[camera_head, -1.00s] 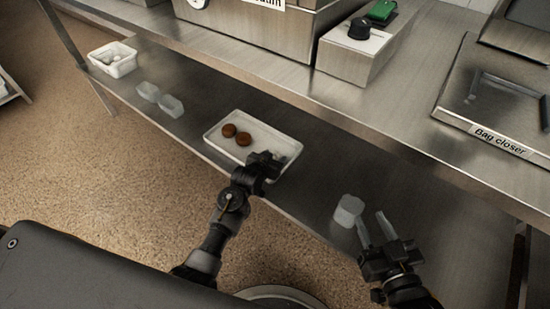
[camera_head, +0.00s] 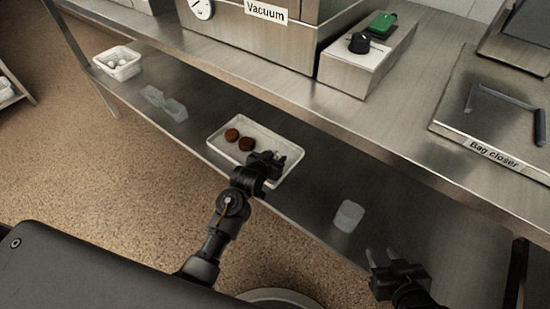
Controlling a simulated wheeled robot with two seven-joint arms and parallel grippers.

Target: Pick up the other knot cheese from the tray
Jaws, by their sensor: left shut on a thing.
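The white tray (camera_head: 262,124) lies on the lower steel shelf. My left gripper (camera_head: 283,160) is at its right end, low over the tray, shut on a small pale thing that looks like a knot cheese. The fingers hide most of it, so its shape is unclear. Two brown round pieces (camera_head: 239,140) sit in the left part of the tray. My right gripper (camera_head: 381,256) is at the lower right, fingers apart and empty.
A clear container (camera_head: 348,216) stands on the shelf between the tray and my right gripper. Two more clear containers (camera_head: 164,103) and a white perforated basket (camera_head: 117,63) with white pieces are at the left. The upper counter (camera_head: 300,97) overhangs behind the tray.

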